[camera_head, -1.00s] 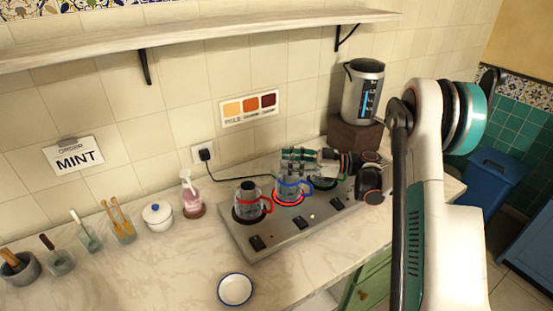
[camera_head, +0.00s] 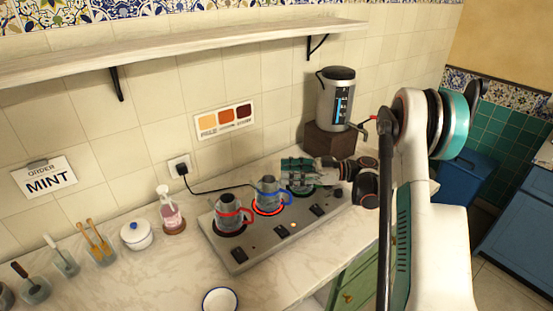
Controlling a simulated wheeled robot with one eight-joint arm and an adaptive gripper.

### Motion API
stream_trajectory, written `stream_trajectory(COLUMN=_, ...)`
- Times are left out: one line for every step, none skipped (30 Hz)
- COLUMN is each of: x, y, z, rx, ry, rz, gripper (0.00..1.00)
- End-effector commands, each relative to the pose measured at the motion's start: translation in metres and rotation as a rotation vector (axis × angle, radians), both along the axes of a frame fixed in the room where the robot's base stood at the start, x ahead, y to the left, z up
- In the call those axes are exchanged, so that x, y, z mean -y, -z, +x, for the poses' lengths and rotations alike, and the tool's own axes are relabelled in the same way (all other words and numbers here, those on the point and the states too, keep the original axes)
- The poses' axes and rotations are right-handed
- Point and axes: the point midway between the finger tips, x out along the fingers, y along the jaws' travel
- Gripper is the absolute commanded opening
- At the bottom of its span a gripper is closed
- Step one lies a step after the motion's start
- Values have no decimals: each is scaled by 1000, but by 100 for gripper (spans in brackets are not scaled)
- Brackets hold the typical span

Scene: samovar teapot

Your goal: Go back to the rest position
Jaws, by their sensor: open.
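My gripper (camera_head: 290,172) is over the right part of the hot plate (camera_head: 237,250), just right of the blue-handled teapot. It is open, and nothing shows between its fingers, though they are small in this view. The blue-handled teapot (camera_head: 267,187) stands on the middle burner, which glows red. The red-handled teapot (camera_head: 228,212) stands on the left burner. The right burner is partly hidden behind my gripper.
A samovar (camera_head: 336,98) stands on a brown block (camera_head: 331,143) behind my arm. A pink bottle (camera_head: 170,212), a lidded white pot (camera_head: 136,235) and jars with utensils (camera_head: 98,247) line the left. A white bowl (camera_head: 220,300) sits in front. A shelf (camera_head: 180,52) runs above.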

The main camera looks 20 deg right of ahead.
Motion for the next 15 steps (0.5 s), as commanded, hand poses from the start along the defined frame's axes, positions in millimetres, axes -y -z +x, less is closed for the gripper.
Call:
stream_trajectory(x=0, y=0, z=0, rx=0, ry=0, rz=0, gripper=45)
stream_trajectory(x=0, y=0, z=0, rx=0, ry=0, rz=0, gripper=45)
stream_trajectory(x=-1, y=-1, z=0, rx=-2, ry=0, rz=0, gripper=45)
stream_trajectory(x=-2, y=-2, z=0, rx=-8, ry=0, rz=-1, gripper=45)
stream_trajectory(x=-3, y=-4, z=0, rx=-15, ry=1, rz=-2, gripper=45)
stream_trajectory(x=-6, y=-7, z=1, rx=-32, ry=3, rz=-6, gripper=45)
stream_trajectory(x=-10, y=-11, z=2, rx=-50, ry=5, rz=-10, gripper=45)
stream_trajectory(x=-14, y=-16, z=2, rx=-71, ry=7, rz=-15, gripper=45)
stream_trajectory(x=-21, y=-23, z=2, rx=-107, ry=11, rz=-22, gripper=45)
stream_trajectory(x=-26, y=-28, z=2, rx=-139, ry=15, rz=-30, gripper=45)
stream_trajectory(x=-32, y=-34, z=2, rx=-173, ry=21, rz=-36, gripper=45)
stream_trajectory(x=-41, y=-43, z=1, rx=-221, ry=29, rz=-47, gripper=45)
stream_trajectory(x=-48, y=-49, z=0, rx=-259, ry=36, rz=-56, gripper=45)
stream_trajectory(x=-54, y=-55, z=-2, rx=-295, ry=44, rz=-64, gripper=45)
stream_trajectory(x=-63, y=-63, z=-4, rx=-342, ry=58, rz=-75, gripper=45)
